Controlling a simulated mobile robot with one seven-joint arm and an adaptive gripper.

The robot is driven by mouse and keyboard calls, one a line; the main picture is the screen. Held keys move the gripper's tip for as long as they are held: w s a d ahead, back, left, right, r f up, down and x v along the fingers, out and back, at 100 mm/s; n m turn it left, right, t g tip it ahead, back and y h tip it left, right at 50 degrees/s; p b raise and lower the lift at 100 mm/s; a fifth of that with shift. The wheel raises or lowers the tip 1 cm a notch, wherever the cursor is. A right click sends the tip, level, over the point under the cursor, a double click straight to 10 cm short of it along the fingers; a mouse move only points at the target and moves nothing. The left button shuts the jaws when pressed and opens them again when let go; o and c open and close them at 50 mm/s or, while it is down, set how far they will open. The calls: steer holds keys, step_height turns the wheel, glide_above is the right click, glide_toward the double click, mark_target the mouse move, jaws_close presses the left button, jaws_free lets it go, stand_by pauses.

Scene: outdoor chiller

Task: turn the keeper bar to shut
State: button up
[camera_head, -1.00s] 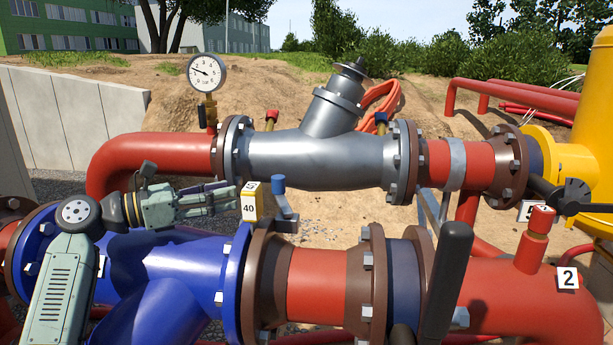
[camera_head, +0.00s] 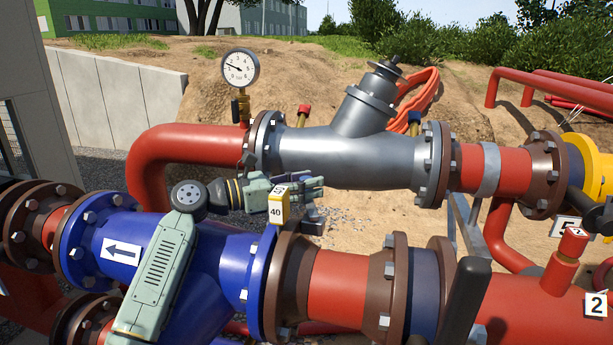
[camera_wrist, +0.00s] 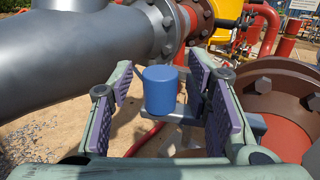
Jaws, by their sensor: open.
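A blue knob (camera_wrist: 160,92) stands upright on a flat grey bar (camera_wrist: 250,124), which I take to be the keeper bar. In the wrist view the knob is between the purple-padded fingers of my open gripper (camera_wrist: 161,85), with gaps showing on both sides. In the head view my gripper (camera_head: 306,187) hides the knob. Part of the grey bar (camera_head: 313,224) shows below the fingers, beside a yellow block (camera_head: 279,206) labelled 40. I cannot tell how far the bar is turned.
A silver valve body (camera_head: 340,156) lies just above and behind my gripper. A blue pipe fitting (camera_head: 230,255) and brown flanges (camera_head: 287,285) are below. A black upright handle (camera_head: 466,300) stands at front right. A pressure gauge (camera_head: 238,68) rises at the back left.

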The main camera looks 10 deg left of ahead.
steer(key=shift+w+d, duration=0.1)
steer(key=shift+d, duration=0.05)
jaws_close()
stand_by(0.5)
stand_by(0.5)
